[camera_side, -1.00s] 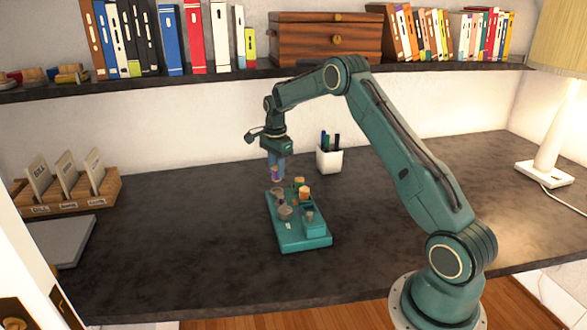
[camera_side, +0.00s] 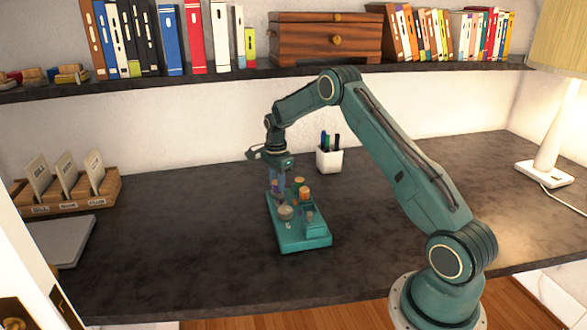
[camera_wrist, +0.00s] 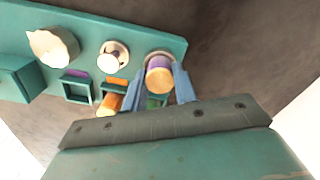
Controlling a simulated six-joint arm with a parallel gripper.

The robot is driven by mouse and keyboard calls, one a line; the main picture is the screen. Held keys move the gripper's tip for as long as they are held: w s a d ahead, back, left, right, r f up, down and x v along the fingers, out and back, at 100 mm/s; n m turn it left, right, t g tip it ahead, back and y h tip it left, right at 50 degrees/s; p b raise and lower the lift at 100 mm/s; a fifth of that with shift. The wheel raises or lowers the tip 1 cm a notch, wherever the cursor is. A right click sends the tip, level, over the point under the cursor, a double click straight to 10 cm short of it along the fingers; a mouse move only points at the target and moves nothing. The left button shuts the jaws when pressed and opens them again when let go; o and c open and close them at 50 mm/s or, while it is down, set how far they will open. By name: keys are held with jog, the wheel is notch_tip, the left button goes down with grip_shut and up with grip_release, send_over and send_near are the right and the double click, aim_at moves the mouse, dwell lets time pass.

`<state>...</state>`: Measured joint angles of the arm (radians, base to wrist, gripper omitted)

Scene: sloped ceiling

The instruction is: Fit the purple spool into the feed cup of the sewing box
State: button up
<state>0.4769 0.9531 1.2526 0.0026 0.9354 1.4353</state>
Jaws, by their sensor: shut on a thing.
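The purple spool (camera_wrist: 159,82), with a pale wooden end, is held between the two blue fingers of my gripper (camera_wrist: 160,84) in the wrist view. In the side view my gripper (camera_side: 277,187) is shut on it, low over the far left end of the teal sewing box (camera_side: 306,243). The box also shows in the wrist view (camera_wrist: 85,22). A round grey rim (camera_wrist: 158,55), apparently the feed cup, shows just behind the spool. The spool hides most of this rim, and I cannot tell whether its lower end is inside.
On the box, a pale knob (camera_wrist: 54,46), a small white-topped round part (camera_wrist: 113,57), a square holder (camera_wrist: 78,90) and an orange spool (camera_wrist: 110,102) stand close by. A white pen cup (camera_side: 329,159) is behind. The desk around the box is clear.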

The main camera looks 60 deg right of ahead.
jog(key=shift+f, duration=0.15)
jog(key=o, duration=1)
jog(key=shift+c, duration=0.2)
notch_tip(320, 180, up, 12)
jog(key=shift+r, duration=0.25)
dwell(0.4)
